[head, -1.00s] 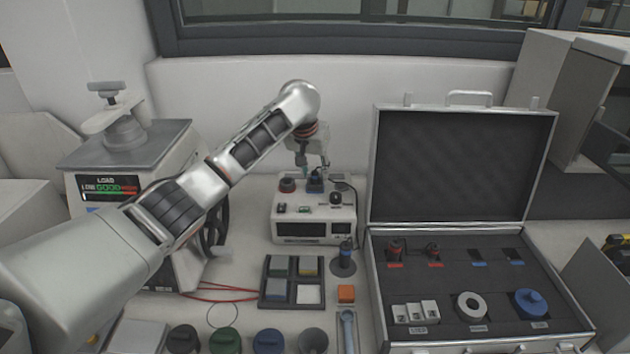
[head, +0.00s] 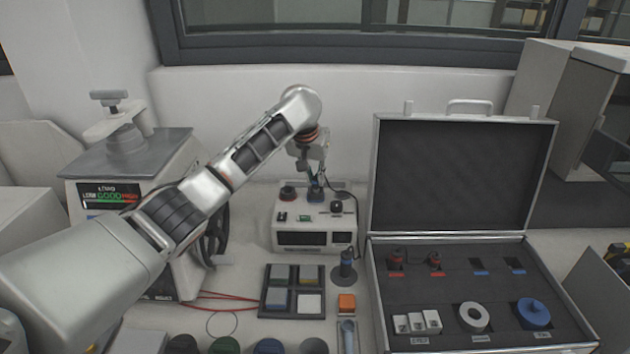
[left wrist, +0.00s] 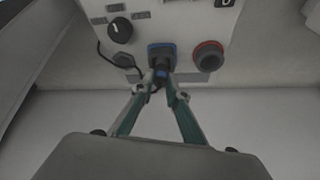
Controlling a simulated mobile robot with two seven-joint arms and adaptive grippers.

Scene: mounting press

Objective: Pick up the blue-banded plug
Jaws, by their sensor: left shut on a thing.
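The blue-banded plug (left wrist: 162,72) is black with a blue band and stands at the blue socket (left wrist: 160,47) on the face of a white instrument box (head: 288,240). My left gripper (left wrist: 163,80) is shut on the plug; the green-sided fingers close on it from both sides. In the head view my left gripper (head: 315,180) reaches down to the box top, and the plug there is mostly hidden by the fingers. I cannot tell how deep the plug sits in the socket. My right gripper is not in view.
A red-ringed socket (left wrist: 208,55) and a black knob (left wrist: 120,30) flank the plug. A black cable (left wrist: 112,60) runs beside it. A dark upright piece stands on a round base (head: 343,274) before the box. An open case (head: 455,275) stands at the right.

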